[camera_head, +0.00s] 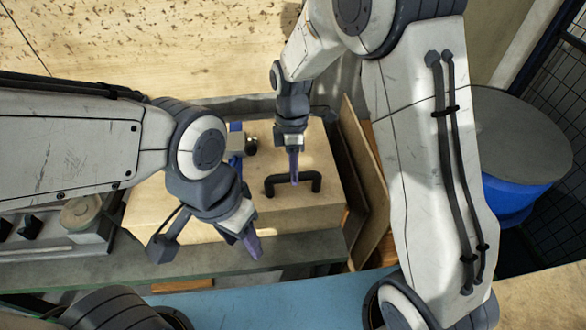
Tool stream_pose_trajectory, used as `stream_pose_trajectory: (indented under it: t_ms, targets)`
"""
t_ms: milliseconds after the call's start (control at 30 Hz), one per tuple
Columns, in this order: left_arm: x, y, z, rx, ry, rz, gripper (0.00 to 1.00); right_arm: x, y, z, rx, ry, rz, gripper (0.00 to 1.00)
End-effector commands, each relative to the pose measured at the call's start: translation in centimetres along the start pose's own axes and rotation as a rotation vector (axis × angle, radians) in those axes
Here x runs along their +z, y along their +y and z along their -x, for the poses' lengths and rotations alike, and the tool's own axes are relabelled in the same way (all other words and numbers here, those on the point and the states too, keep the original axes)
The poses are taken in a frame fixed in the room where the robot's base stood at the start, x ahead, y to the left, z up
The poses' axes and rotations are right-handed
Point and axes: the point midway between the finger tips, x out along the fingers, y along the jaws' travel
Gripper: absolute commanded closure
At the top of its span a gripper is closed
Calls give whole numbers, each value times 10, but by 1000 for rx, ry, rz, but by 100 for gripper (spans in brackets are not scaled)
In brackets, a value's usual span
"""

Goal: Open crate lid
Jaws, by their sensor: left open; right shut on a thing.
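The crate lid (324,158) is a flat light-wood panel in the middle of the head view. A black bar handle (308,176) stands on it. My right gripper (294,172) comes down from above and is shut on the handle near its middle. The lid looks closed and level, and the inside of the crate is hidden. My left gripper (250,243) is open and empty, below and left of the handle, near the front edge of the lid. My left forearm and wrist hide the lid's left part.
A blue object with a dark round end (237,143) is behind the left wrist. Thin wooden panels (372,185) lean right of the crate. A blue drum with a grey top (520,140) stands at the right. A grey ledge (310,256) runs along the front.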

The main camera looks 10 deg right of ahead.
Motion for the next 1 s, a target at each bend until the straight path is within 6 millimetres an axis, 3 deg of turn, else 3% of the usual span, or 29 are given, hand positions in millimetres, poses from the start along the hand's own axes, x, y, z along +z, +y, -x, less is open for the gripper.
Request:
stream_pose_trajectory:
  t_ms: [667, 867, 1000]
  targets:
    - [0, 0, 3, 0, 0, 0, 50, 0, 0, 4, -5, 0, 0, 100]
    - [-1, 2, 24, 0, 0, 1, 50, 0, 2, 23, -48, 1, -1, 100]
    - [-3, 4, 48, 0, 0, 1, 50, 0, 7, 46, -115, 1, -1, 100]
